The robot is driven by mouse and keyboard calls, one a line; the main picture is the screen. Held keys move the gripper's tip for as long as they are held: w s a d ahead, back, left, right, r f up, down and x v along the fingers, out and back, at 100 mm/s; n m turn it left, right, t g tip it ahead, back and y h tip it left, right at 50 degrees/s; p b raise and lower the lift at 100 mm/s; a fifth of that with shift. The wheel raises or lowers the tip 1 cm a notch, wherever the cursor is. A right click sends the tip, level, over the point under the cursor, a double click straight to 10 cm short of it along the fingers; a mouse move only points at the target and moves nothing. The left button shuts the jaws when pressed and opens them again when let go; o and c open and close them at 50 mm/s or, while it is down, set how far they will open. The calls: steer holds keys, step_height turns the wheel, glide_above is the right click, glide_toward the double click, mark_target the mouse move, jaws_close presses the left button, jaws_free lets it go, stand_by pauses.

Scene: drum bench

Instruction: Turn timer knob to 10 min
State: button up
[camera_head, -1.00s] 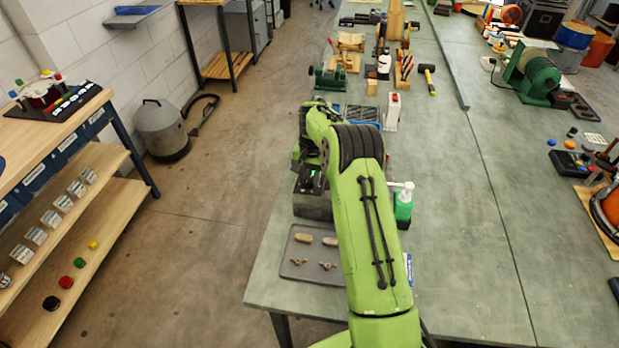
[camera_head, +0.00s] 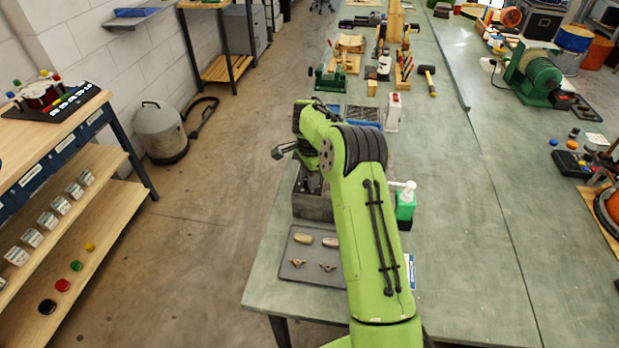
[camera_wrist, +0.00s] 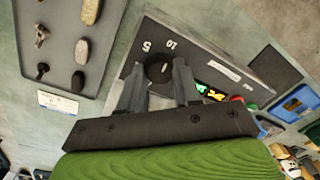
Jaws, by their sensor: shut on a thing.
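The dark round timer knob (camera_wrist: 156,71) sits on the dark grey face of the timer box (camera_wrist: 205,62) in the wrist view. The white marks "5" and "10" stand just beyond the knob. A small pale mark shows on the knob, but I cannot tell exactly which number it points to. My gripper (camera_wrist: 158,74) is shut on the knob, one finger on each side. In the head view the grey timer box (camera_head: 312,205) stands near the bench's left edge, and my arm hides the knob.
A grey tray (camera_head: 297,274) with stones and wing nuts lies in front of the box; it also shows in the wrist view (camera_wrist: 58,88). The bench's right middle is clear.

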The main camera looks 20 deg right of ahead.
steer(key=shift+r+m, duration=0.1)
steer(key=shift+m, duration=0.4)
steer(key=o, duration=1.1)
steer(key=shift+c, duration=0.2)
step_height(320, 180, up, 16)
steer(key=p, duration=0.3)
steer(key=shift+s, duration=0.4)
